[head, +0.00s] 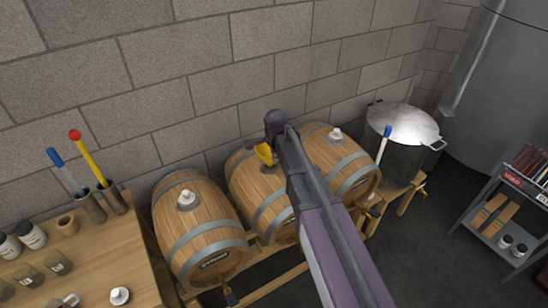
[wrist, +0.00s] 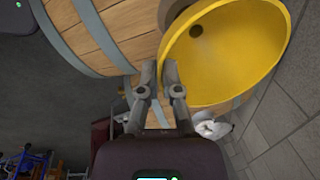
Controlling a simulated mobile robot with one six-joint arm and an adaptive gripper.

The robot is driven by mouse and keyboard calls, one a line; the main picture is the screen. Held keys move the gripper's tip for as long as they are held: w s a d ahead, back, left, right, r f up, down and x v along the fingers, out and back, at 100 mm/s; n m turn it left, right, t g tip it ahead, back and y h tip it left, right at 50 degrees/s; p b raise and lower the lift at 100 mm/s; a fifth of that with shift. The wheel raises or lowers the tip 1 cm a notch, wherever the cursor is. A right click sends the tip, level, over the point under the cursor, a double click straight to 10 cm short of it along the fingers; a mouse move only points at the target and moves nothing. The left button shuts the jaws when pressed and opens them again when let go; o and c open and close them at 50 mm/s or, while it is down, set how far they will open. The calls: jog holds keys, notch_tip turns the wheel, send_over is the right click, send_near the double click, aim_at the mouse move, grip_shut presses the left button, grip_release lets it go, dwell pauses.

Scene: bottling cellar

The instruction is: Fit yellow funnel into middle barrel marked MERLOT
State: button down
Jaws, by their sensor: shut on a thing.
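The yellow funnel (head: 264,154) is over the top of the middle barrel (head: 262,190) in the head view. In the wrist view the funnel (wrist: 270,55) shows its wide bowl and a dark hole inside, beside the barrel staves (wrist: 110,35). My gripper (wrist: 162,72) is shut on the funnel's near rim. In the head view my arm covers part of the middle barrel and its front marking. The spout and the barrel's opening are hidden, so I cannot tell whether the spout is in the hole.
The left barrel (head: 195,228) and right barrel (head: 345,165) each carry a white bung on top. A lidded steel pot (head: 400,135) stands right of them. A wooden bench (head: 110,250) with jars is at left, a grey shelf cart (head: 505,215) at right. A block wall runs close behind.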

jog(key=shift+f+b, duration=0.8)
jog(key=shift+f, duration=0.05)
dwell(0.5)
jog(key=c, duration=0.7)
grip_release()
jog(key=o, duration=0.5)
jog(key=shift+c, duration=0.2)
jog(key=shift+w+r, duration=0.1)
jog(key=shift+r+p, duration=3.95)
jog(key=shift+p, duration=0.1)
jog(key=shift+d, duration=0.1)
